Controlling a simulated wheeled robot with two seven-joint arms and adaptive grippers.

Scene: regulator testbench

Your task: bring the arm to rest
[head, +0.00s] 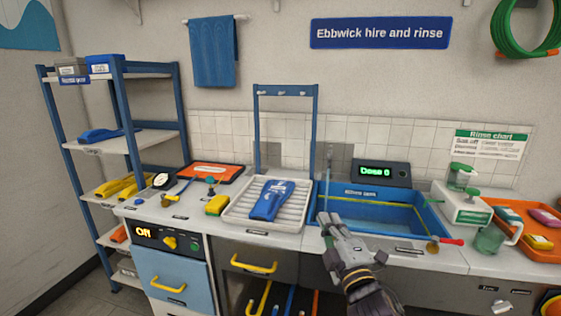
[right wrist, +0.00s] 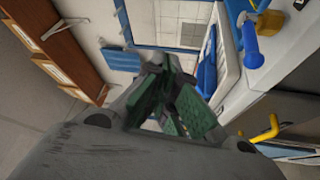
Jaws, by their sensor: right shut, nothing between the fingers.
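My right gripper (head: 326,222) is in front of the blue rinse basin (head: 375,219), over its front left edge in the head view. Its fingers are together and hold nothing. In the right wrist view the fingers with their green pads (right wrist: 166,90) fill the middle. My right arm comes in from the bottom of the head view.
A white ribbed tray (head: 236,216) with a blue item (head: 268,200) lies left of the basin. A red-handled tool (head: 447,241) lies at the basin's front right. An orange tray (head: 505,216) stands at right. Yellow drawer handles (head: 254,264) stick out below the counter.

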